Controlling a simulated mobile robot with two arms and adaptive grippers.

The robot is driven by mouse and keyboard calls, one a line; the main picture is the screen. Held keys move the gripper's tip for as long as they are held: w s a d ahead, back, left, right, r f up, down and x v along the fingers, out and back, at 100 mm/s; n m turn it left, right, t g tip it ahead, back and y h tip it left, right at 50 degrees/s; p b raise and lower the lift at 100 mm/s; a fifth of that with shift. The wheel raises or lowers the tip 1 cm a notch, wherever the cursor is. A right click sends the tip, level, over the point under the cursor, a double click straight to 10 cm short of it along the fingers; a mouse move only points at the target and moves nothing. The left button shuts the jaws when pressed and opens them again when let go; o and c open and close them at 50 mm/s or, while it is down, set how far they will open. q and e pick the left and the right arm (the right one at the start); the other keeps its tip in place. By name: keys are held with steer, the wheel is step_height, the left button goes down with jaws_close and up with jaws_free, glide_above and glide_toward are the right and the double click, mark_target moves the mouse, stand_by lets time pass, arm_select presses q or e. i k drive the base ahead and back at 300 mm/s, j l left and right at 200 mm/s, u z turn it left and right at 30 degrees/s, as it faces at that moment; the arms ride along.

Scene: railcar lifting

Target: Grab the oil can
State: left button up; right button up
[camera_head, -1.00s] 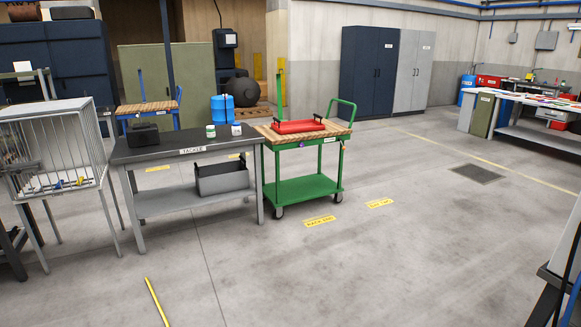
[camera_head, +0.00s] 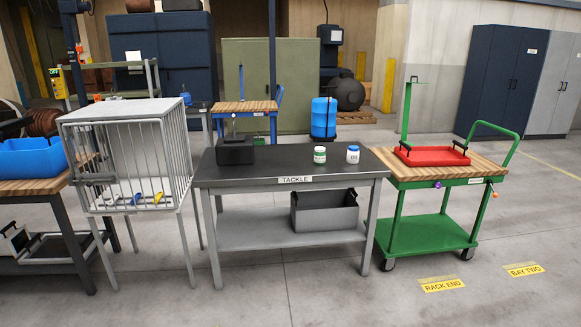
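I cannot say for certain which object is the oil can. On the dark top of the table labelled TACKLE (camera_head: 268,168) stand a small white jar with a green lid and label (camera_head: 319,155) and a small white jar with a blue lid (camera_head: 353,154). The blue-lidded jar has a dark label too small to read surely. A black box (camera_head: 235,151) sits on the same table to their left. Neither of my grippers is in view.
A grey bin (camera_head: 324,214) is on the table's lower shelf. A green cart (camera_head: 428,232) with a red tray (camera_head: 433,155) stands to the right. A barred cage (camera_head: 128,160) and a blue bin (camera_head: 30,158) are to the left. The floor in front (camera_head: 340,300) is clear.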

mark_target(352, 157)
steer(key=i+z, duration=0.2)
steer(key=i, duration=0.3)
steer(key=i+j+z, duration=0.15)
steer(key=i, duration=0.35)
steer(key=i+j+z, duration=0.2)
steer(key=i, duration=0.3)
steer(key=i+j+z, duration=0.15)
steer(key=i+j, duration=0.15)
steer(key=i, duration=0.2)
